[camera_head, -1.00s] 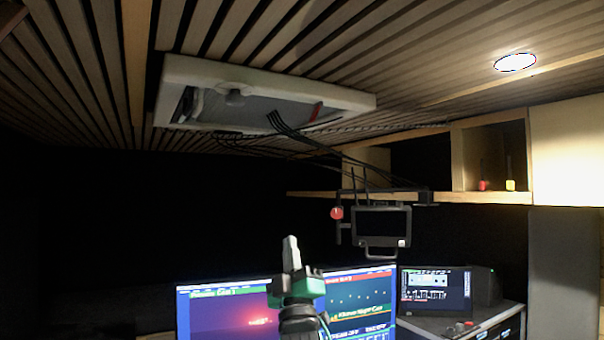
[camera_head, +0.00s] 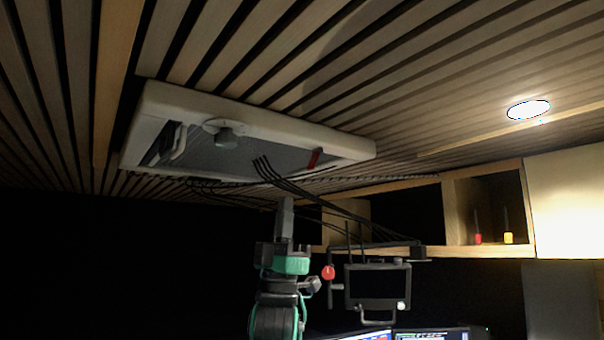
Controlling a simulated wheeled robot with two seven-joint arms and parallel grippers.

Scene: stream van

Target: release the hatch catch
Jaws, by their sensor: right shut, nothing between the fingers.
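The roof hatch (camera_head: 320,142) is a white-framed panel set in the slatted ceiling, with a grey inner face. I cannot tell for certain which of these is the catch. My right gripper (camera_head: 286,203) points upward below the hatch, fingers shut and empty, apart from the hatch in the picture. My left gripper is not in view.
Dark cables (camera_head: 290,182) hang from the hatch to the right, close to my right fingertips. A bracket-mounted monitor (camera_head: 377,287) with a red knob (camera_head: 328,272) hangs right of my gripper. A wooden shelf (camera_head: 455,252) is behind. The lower left is dark.

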